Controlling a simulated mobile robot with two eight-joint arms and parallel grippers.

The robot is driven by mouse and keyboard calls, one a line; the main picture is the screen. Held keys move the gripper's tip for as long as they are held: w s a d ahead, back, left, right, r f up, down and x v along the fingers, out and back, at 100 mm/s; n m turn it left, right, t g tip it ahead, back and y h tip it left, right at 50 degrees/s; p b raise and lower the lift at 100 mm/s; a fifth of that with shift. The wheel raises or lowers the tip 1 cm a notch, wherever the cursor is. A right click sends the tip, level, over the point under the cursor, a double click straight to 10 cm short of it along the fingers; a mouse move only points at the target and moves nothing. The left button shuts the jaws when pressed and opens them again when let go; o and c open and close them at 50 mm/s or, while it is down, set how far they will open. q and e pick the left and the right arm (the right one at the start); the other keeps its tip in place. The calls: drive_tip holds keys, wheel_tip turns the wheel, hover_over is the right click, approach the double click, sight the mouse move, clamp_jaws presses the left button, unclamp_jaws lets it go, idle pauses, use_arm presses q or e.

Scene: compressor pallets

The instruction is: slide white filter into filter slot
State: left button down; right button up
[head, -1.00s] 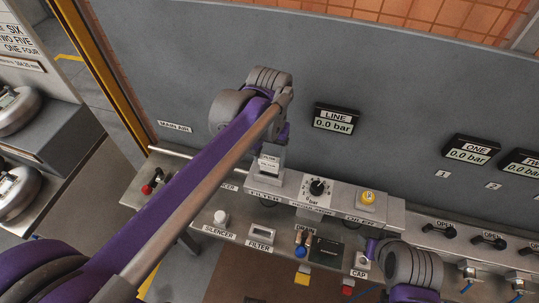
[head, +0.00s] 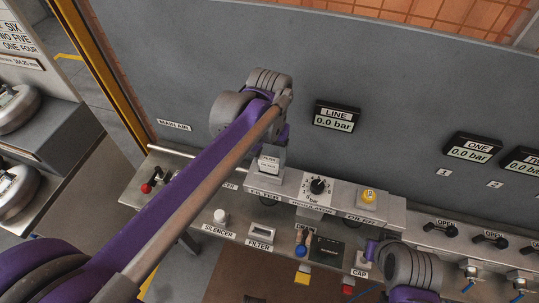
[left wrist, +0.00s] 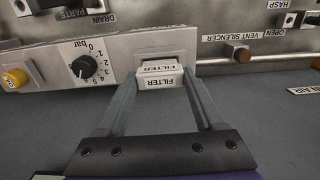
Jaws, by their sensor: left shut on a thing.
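The white filter (left wrist: 160,82) is a small block with dark FILTER lettering. My left gripper (left wrist: 160,88) is shut on it, with one finger along each side. The filter is at the mouth of the filter slot (left wrist: 158,62) in the grey panel block; how far it is inside, I cannot tell. In the head view the filter (head: 268,164) shows below my left gripper (head: 272,148), above the FILTER label on the block. My right gripper (head: 370,250) is near the CAP label; its fingers are too small to judge.
The regulator knob (head: 317,186) and yellow button (head: 368,196) sit right of the slot. A lower shelf has a white silencer (head: 220,216) and a FILTER holder (head: 262,234). The grey wall with the LINE display (head: 335,118) stands behind.

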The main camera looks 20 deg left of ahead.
sight(269, 159)
use_arm(q)
drive_tip(key=shift+f+b, duration=0.8)
drive_tip(key=shift+f, duration=0.7)
unclamp_jaws()
drive_tip(key=shift+r, duration=0.15)
wheel_tip(269, 159, up, 11)
drive_tip(key=shift+f+p, duration=0.2)
drive_tip(key=shift+p, duration=0.2)
drive_tip(key=s+a+f+t, duration=0.2)
drive_tip(key=s+a+f, duration=0.1)
drive_tip(key=s+f, duration=0.3)
drive_tip(key=s+a+f+t, duration=0.3)
drive_tip(key=s+f, duration=0.4)
drive_tip(key=f, duration=0.3)
drive_tip(key=shift+s+a+f+t, duration=0.2)
drive_tip(key=shift+s+a+t, duration=0.05)
drive_tip(key=shift+a+t, duration=0.05)
